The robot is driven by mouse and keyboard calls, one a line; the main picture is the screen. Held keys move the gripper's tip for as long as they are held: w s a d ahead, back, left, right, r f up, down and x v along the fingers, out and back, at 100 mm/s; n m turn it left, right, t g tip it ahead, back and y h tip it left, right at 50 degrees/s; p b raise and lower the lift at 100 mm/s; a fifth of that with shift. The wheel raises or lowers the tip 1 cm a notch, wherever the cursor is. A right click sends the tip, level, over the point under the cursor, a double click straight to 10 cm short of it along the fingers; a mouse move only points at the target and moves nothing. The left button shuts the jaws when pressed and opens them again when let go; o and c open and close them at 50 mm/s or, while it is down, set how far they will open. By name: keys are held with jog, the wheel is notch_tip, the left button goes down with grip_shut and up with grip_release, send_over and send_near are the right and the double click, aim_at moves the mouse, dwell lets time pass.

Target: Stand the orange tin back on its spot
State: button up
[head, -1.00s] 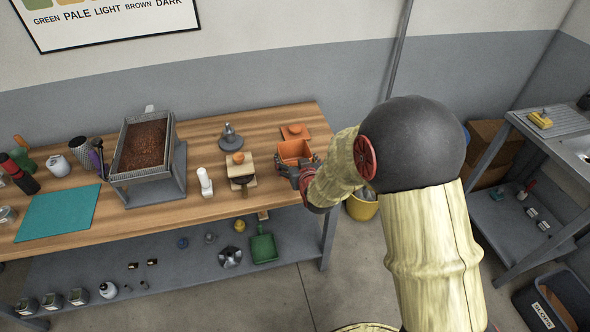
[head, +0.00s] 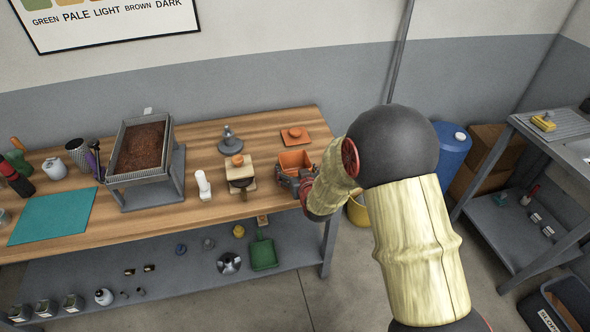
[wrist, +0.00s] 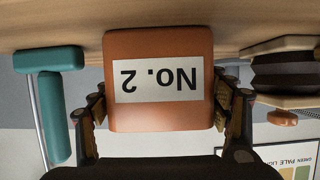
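The orange tin (head: 295,158) is open-topped and stands out near the right front of the wooden bench in the head view. In the wrist view the tin (wrist: 160,115) fills the middle, its white "No. 2" label upside down in the picture. My gripper (wrist: 160,112) has a finger against each side of the tin and looks shut on it. In the head view my gripper (head: 303,182) is at the tin's near side and partly hides it. I cannot tell whether the tin touches the bench. An orange square piece with a round knob (head: 295,134) lies behind the tin.
A wooden block device with an orange knob (head: 239,172) stands left of the tin, with a white upright piece (head: 203,184) beyond it. A grey tamper-like piece (head: 230,142) stands behind. The bean tray (head: 141,148) and teal mat (head: 52,216) are farther left.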

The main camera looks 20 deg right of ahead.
jog(key=o, duration=0.4)
jog(key=shift+r, duration=0.1)
jog(key=shift+s+r+p, duration=0.15)
jog(key=shift+r+p, duration=0.05)
jog(key=shift+p, duration=0.1)
jog(key=s+r+g+p, duration=0.3)
jog(key=s+r+g, duration=0.1)
jog(key=s+r, duration=1.45)
jog(key=s+r+g, duration=0.1)
jog(key=s, duration=0.6)
jog(key=s+r+g, duration=0.1)
jog(key=s+r, duration=0.1)
jog(key=s, duration=0.5)
jog(key=s+r+g, duration=0.1)
jog(key=s+r, duration=0.1)
jog(key=s, duration=0.6)
jog(key=shift+r+g, duration=0.15)
jog(key=shift+g, duration=0.25)
